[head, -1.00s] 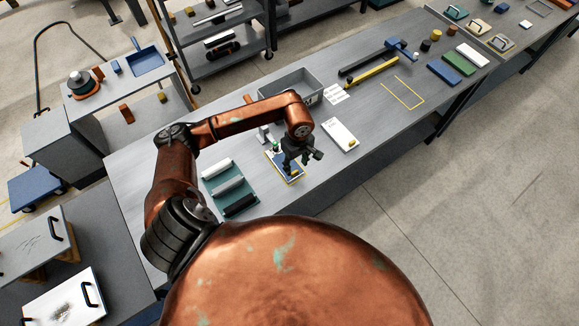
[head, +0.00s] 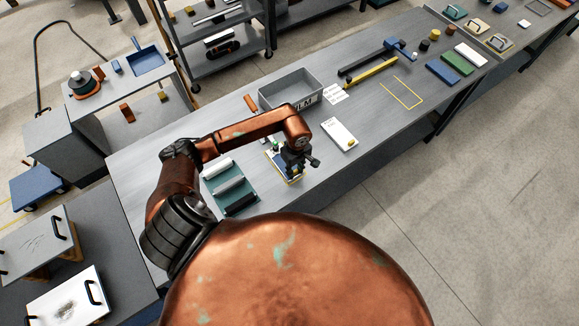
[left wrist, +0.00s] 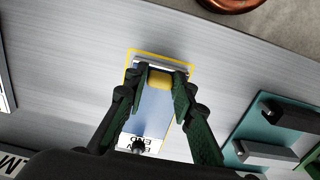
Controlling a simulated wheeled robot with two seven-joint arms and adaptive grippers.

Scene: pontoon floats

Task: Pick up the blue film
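The blue film (left wrist: 153,112) lies flat inside a yellow outline on the bench. It has a white end with printed letters and a yellow tab (left wrist: 160,78) at the far end. In the head view the film (head: 276,164) is partly hidden by my left gripper (head: 293,170). In the left wrist view my left gripper (left wrist: 161,76) is over the film, its fingers apart on either side of the yellow tab. I cannot tell whether they touch it. My right gripper is not in view.
A teal tray with grey and black rollers (head: 247,189) lies left of the film. A grey bin (head: 290,86) stands behind it. A white card with a yellow piece (head: 339,134) lies to the right. The bench between these is clear.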

